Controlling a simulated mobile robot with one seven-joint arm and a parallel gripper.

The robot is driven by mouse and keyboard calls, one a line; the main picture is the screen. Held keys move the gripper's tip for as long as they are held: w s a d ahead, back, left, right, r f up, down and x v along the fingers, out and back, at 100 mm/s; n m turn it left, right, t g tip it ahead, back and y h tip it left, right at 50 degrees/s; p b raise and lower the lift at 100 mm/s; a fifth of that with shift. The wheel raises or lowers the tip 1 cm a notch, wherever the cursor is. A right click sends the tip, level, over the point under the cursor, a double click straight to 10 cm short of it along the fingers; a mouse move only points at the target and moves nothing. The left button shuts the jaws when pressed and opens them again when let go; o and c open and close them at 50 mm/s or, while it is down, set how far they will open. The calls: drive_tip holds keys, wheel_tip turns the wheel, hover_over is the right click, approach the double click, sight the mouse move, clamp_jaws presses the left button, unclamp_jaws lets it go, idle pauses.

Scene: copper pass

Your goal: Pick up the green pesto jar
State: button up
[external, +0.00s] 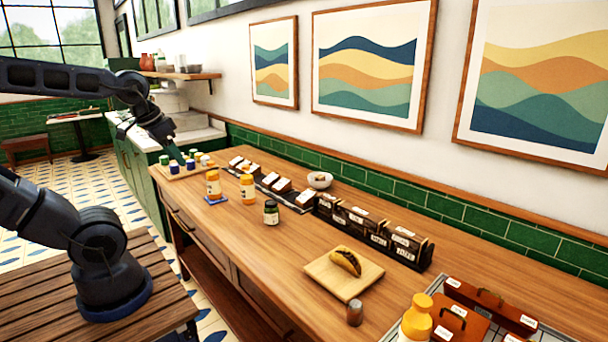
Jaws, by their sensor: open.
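A dark green jar with a pale label (271,213) stands upright on the wooden counter, near its middle. A small green-topped jar (164,160) stands on a wooden board (183,175) at the counter's far end, among several small jars with blue, white and yellow parts. I cannot read the labels to tell which one is pesto. My gripper (172,148) points down just above the small jars on that board. It is open and looks empty; its fingertips are small and dark here. The dark green jar stands well apart from it, nearer the camera.
Two orange jars (214,186) (248,189) stand between the board and the dark green jar, one on a blue mat. Dark labelled bins (374,232) and a white bowl (320,180) line the wall.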

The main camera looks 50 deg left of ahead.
drive_tip(key=shift+o, duration=1.2)
drive_tip(key=n+h, duration=0.3)
drive_tip(key=n, duration=2.5)
hover_over(268, 218)
drive_tip(key=s+a, duration=0.2)
drive_tip(key=a, duration=0.3)
wheel_tip(268, 218, down, 19)
drive_tip(key=shift+w+d+f+n+g, duration=0.2)
drive_tip(key=shift+f+n+g, duration=0.3)
drive_tip(key=shift+f, duration=0.15)
drive_tip(key=shift+a+x, duration=0.15)
drive_tip(key=shift+x, duration=2.5)
drive_tip(key=shift+a+x, duration=0.15)
drive_tip(key=shift+x, duration=2.45)
drive_tip(key=shift+f, duration=0.1)
